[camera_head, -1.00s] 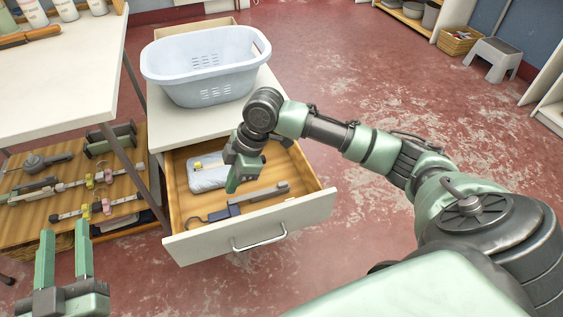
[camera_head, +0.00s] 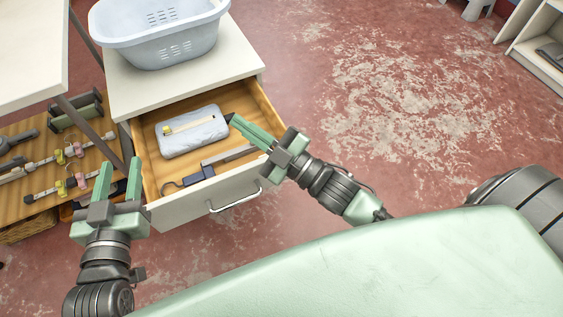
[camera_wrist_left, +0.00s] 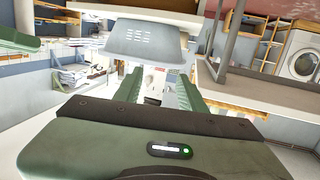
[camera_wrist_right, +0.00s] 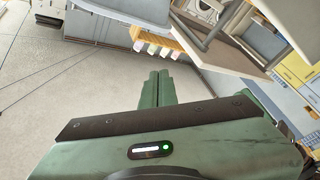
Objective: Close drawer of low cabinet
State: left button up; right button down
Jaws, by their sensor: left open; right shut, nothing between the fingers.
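In the head view the low cabinet (camera_head: 185,72) has a white top, and its wooden drawer (camera_head: 148,170) stands open. The drawer has a white front (camera_head: 185,210) with a metal bar handle (camera_head: 237,203). Inside lie a folded pale cloth or pad (camera_head: 190,137) and a dark-ended metal tool (camera_head: 195,177). My right gripper (camera_head: 235,121) is shut and empty, its fingers reaching over the drawer's right side near the front corner; contact is unclear. My left gripper (camera_head: 120,163) is open and empty, left of the drawer front. The wrist views do not clearly show the drawer.
A light blue laundry basket (camera_head: 160,40) stands on the cabinet top. On the left, a white table (camera_head: 30,50) stands above a wooden shelf (camera_head: 50,200) with several tools and tags, close to my left gripper. The red floor (camera_head: 380,90) to the right is open.

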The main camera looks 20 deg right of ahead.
pick_arm(q)
jog(key=f, duration=0.1)
jog(key=f+g, duration=0.1)
jog(key=s+f+g+p, duration=0.1)
jog(key=shift+a+f+y, duration=0.25)
jog(key=shift+f+y, duration=0.05)
pick_arm(e)
jog(key=s+d+f+n+g+y, duration=0.7)
jog(key=s+d+f+n+g, duration=0.55)
jog(key=n, duration=0.75)
pick_arm(q)
jog(key=shift+d+f+g, duration=0.1)
jog(key=shift+f+g, duration=0.1)
jog(key=shift+g, duration=0.1)
jog(key=shift+w+d+r+t+h+b, duration=0.25)
jog(key=shift+r+t, duration=0.3)
jog(key=shift+r, duration=0.4)
jog(key=shift+w+d+r+t+h+b, duration=0.15)
jog(key=shift+w+r+t+b, duration=0.1)
jog(key=shift+r+t, duration=0.55)
jog(key=shift+w+d+r+t+h+b, duration=0.25)
jog(key=shift+r+t, duration=0.1)
jog(key=shift+r, duration=0.75)
pick_arm(e)
jog(key=w+a+g, duration=0.1)
jog(key=w+a, duration=0.6)
jog(key=a, duration=0.2)
jog(key=shift+w+r+m, duration=0.25)
jog(key=shift+m, duration=0.05)
